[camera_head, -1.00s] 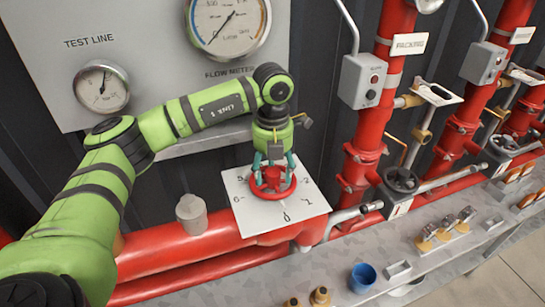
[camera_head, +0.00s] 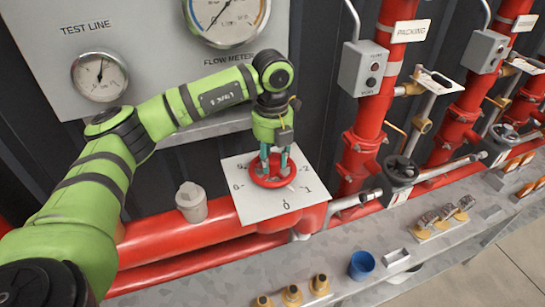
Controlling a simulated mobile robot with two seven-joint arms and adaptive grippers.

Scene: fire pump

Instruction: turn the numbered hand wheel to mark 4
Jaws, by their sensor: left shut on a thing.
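The red hand wheel (camera_head: 273,181) lies over a white square dial plate (camera_head: 262,213) on the red pipework. Of the plate's marks, 0, 1, 2, 5 and 6 show around the wheel; mark 4 does not show and the far side is partly hidden by my gripper. My left gripper (camera_head: 276,168) reaches down from above with its teal fingers shut on the wheel. The wheel's pointer cannot be made out clearly. My right gripper is not in view.
Thick red pipes (camera_head: 190,236) run below the plate, with a grey cap (camera_head: 191,202) at left. A gauge panel (camera_head: 150,50) stands behind. A grey bench (camera_head: 400,230) in front carries brass fittings (camera_head: 292,295) and a blue cup (camera_head: 361,265).

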